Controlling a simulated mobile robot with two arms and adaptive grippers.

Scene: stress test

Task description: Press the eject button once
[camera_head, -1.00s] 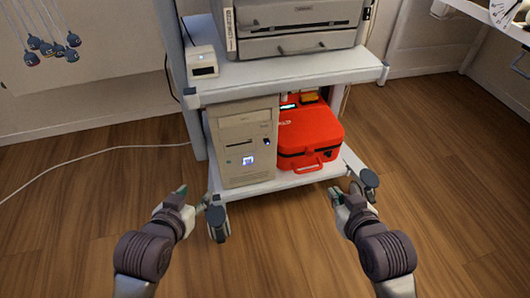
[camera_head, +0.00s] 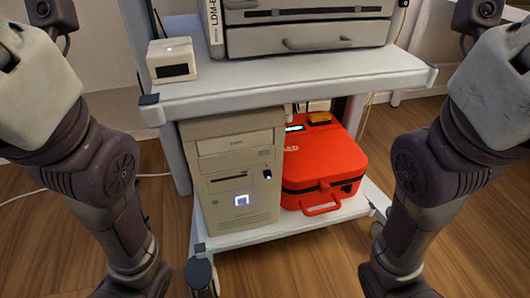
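A beige computer tower (camera_head: 215,150) stands upright on the cart's lower shelf. Its front has a drive bay at the top and a dark floppy slot (camera_head: 228,176) below it. A square button (camera_head: 241,200) glows blue-white under the slot. A small dark piece with a blue light (camera_head: 267,174) sits at the right of the front. I cannot tell a separate eject button at this size. My arms rise at the left and right edges of the view, apart from the tower. My gripper fingertips are not visible.
A red case (camera_head: 325,165) lies right of the tower. The cart's upper shelf (camera_head: 290,82) overhangs both and carries a small white box (camera_head: 172,62) and a grey machine (camera_head: 310,38). The lower shelf's front edge (camera_head: 285,232) is bare. A cable crosses the wooden floor at left.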

